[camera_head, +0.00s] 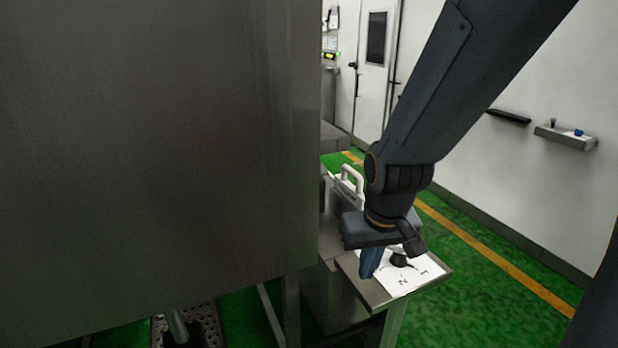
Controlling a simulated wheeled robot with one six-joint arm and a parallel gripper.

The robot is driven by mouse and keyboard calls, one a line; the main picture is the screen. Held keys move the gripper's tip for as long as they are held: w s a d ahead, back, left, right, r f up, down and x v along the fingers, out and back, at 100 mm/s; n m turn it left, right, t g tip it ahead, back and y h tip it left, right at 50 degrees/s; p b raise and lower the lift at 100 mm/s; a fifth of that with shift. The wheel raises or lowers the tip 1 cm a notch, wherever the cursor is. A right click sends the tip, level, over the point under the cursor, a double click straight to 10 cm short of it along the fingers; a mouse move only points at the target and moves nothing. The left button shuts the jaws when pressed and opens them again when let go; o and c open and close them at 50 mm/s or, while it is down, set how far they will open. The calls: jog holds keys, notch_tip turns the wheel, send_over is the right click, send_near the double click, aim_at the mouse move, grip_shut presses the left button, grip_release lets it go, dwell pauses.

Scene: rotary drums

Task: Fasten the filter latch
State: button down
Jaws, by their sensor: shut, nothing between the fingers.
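My gripper (369,268) hangs from my dark arm at the right of centre, its blue fingers pointing down. The fingers are shut with nothing between them. They are in front of or over the left edge of a white plate (398,281) with printed digits on a small metal shelf. A black knob (399,259) sits on the plate, just right of the fingers. A pale loop handle (349,180) stands behind and left of my gripper. I cannot make out which part is the filter latch; the large panel or my arm may hide it.
A large grey metal panel (160,150) fills the left half and blocks the view behind it. Green floor (470,290) with a yellow line lies open to the right. A small wall shelf (566,137) and a white door (374,80) are at the back.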

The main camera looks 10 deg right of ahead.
notch_tip(320, 180, down, 11)
jog(key=g+b, duration=0.1)
jog(key=b, duration=0.8)
jog(key=shift+w+f, duration=0.15)
jog(key=shift+w, duration=0.25)
